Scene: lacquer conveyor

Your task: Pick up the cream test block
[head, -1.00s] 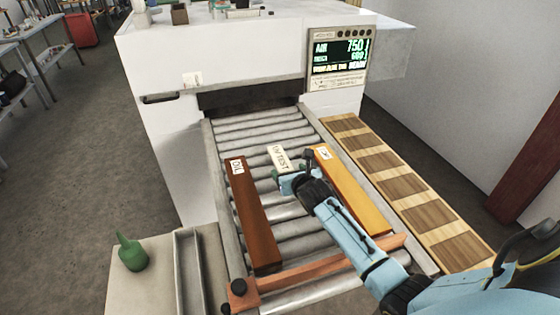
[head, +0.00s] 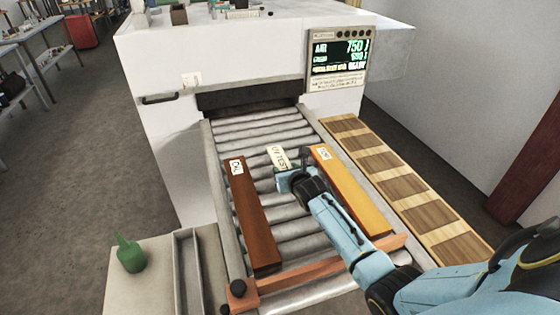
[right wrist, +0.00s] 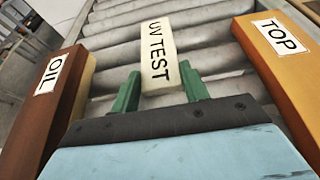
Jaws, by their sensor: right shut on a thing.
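The cream test block (head: 277,156), marked "UV TEST", is on the roller conveyor (head: 258,130) between two long wooden pieces. It also shows in the right wrist view (right wrist: 157,55), running away from my gripper. My right gripper (head: 283,175) is shut on the near end of the block. In the right wrist view its green fingers (right wrist: 158,90) stand on either side of that end. I cannot tell whether the block rests on the rollers or is slightly raised. My left gripper is not in view.
A dark brown piece labelled "OIL" (head: 252,215) lies left of the block and an orange piece labelled "TOP" (head: 350,195) lies right. An orange bar (head: 330,265) crosses the conveyor's near end. A white machine with a display (head: 338,55) stands behind. A green bottle (head: 131,256) stands at lower left.

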